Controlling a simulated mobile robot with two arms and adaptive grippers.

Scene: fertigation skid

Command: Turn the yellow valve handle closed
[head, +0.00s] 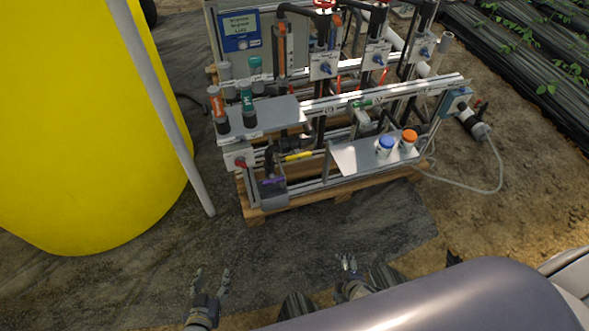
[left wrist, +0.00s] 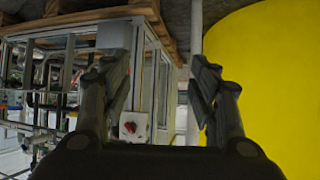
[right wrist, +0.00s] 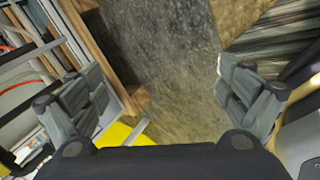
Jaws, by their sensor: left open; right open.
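The yellow valve handle (head: 298,156) lies roughly level, low at the front of the skid, between the left shelf and the white front tray in the head view. I cannot pick it out in either wrist view. My left gripper (head: 211,274) is open and empty, in front of the skid and well apart from the handle. In the left wrist view its fingers (left wrist: 162,75) are spread, with skid parts behind them. My right gripper (head: 346,261) is open and empty, also well short of the skid. Its fingers (right wrist: 158,70) are wide apart in the right wrist view.
A big yellow tank (head: 80,120) and a slanted grey pole (head: 160,105) stand left of the skid. A purple handle (head: 272,181) and a red knob (head: 240,163) are near the yellow one. The tray (head: 350,158) bears two capped bottles. Ground before the pallet is clear.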

